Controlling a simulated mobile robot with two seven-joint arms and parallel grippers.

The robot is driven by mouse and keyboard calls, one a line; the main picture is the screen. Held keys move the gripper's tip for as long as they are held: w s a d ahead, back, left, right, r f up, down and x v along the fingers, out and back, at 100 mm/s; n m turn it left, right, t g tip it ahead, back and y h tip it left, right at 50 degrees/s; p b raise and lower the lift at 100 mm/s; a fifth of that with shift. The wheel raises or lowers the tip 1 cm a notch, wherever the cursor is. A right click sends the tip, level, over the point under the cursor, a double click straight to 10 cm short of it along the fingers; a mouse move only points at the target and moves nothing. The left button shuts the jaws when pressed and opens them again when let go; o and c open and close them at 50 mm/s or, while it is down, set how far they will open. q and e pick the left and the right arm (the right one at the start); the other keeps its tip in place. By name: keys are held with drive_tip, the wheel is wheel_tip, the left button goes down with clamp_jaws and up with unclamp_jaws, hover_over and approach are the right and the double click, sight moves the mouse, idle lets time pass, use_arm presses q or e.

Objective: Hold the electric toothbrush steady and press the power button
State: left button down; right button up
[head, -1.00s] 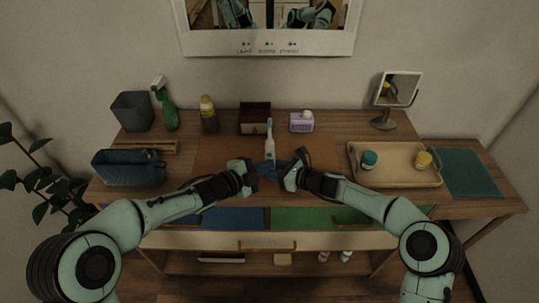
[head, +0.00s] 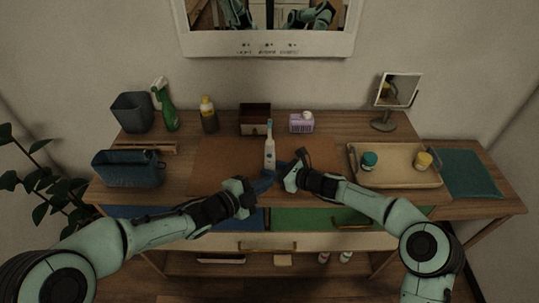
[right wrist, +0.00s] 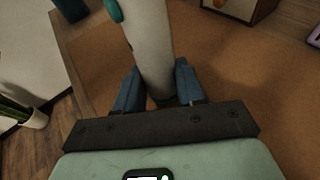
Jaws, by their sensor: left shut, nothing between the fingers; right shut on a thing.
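The electric toothbrush (head: 269,151) stands upright near the middle of the counter, white with a teal brush head. My right gripper (head: 281,172) is shut on its lower part. In the right wrist view the white handle (right wrist: 151,50) rises between the blue fingers of the right gripper (right wrist: 158,95), with a teal patch at the top edge. My left gripper (head: 262,183) is shut and empty, in front of the toothbrush and lower left of it, apart from its upper handle. The power button is too small to make out clearly.
A brown mat (head: 215,157) lies under the work area. Behind stand a dark wooden box (head: 254,119), a purple-white box (head: 301,123), a yellow-capped bottle (head: 208,115) and a green spray bottle (head: 165,106). A tray (head: 395,180) with two jars is at right, a blue basket (head: 128,169) at left.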

drive_tip(key=o, duration=0.9)
drive_tip(key=shift+c, duration=0.2)
drive_tip(key=shift+d, duration=0.15)
